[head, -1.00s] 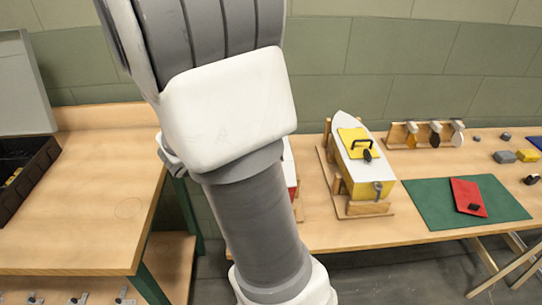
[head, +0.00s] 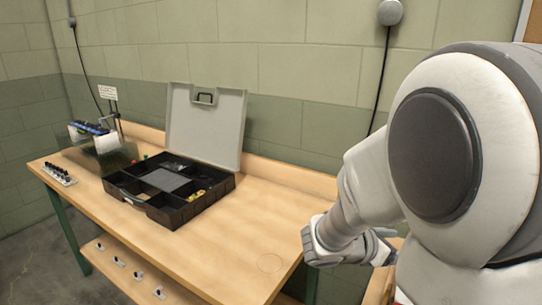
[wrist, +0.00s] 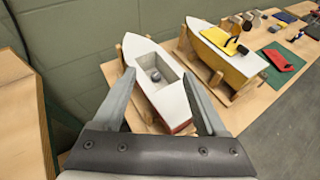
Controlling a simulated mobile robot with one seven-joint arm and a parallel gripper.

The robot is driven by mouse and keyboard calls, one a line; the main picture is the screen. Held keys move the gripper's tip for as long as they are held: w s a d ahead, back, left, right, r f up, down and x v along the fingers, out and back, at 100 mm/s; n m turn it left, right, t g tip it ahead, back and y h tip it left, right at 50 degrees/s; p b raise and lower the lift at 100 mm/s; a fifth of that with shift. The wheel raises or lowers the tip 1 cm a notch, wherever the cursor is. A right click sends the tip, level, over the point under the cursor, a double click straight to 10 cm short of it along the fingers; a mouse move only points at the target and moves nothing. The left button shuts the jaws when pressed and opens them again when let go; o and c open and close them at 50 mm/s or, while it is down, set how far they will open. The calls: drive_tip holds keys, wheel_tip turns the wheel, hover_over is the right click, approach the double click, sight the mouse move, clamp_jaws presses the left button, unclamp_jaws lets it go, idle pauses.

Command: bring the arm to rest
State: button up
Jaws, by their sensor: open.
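My gripper (wrist: 158,74) shows in the wrist view with its two fingers spread apart and nothing between them. Beyond the fingers is a white and red boat hull (wrist: 158,92) with an open well and a small dark part inside. The fingers appear above and in front of it; I cannot tell the exact gap. In the head view my arm fills the right side, folded, and the fingers cannot be made out there.
A black compartment case (head: 172,213) with a raised grey lid stands on a wooden bench (head: 235,245), whose right part is clear. In the wrist view a yellow and white boat (wrist: 228,55) sits in a wooden cradle, with a red piece (wrist: 283,60) farther right.

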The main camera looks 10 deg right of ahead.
drive_tip(key=s+a+r+m+g+y+p, duration=0.2)
drive_tip(key=s+a+r+m+y+p, duration=0.3)
drive_tip(key=s+m, duration=0.6)
drive_tip(key=s+a+r+m+t+y, duration=0.1)
drive_tip(key=a+r+m+y, duration=0.2)
drive_tip(key=a, duration=0.4)
drive_tip(key=s+a+r+m+t+y, duration=0.1)
drive_tip(key=a+r+m+t+y, duration=0.1)
drive_tip(key=a+m, duration=0.4)
drive_tip(key=a+r+y, duration=0.1)
drive_tip(key=y, duration=0.1)
drive_tip(key=shift+s+a+m+t+y, duration=0.15)
drive_tip(key=shift+a+m+t+y, duration=0.15)
drive_tip(key=shift+a+m+y, duration=0.1)
drive_tip(key=c, duration=0.4)
drive_tip(key=shift+d, duration=0.1)
drive_tip(key=shift+d, duration=0.15)
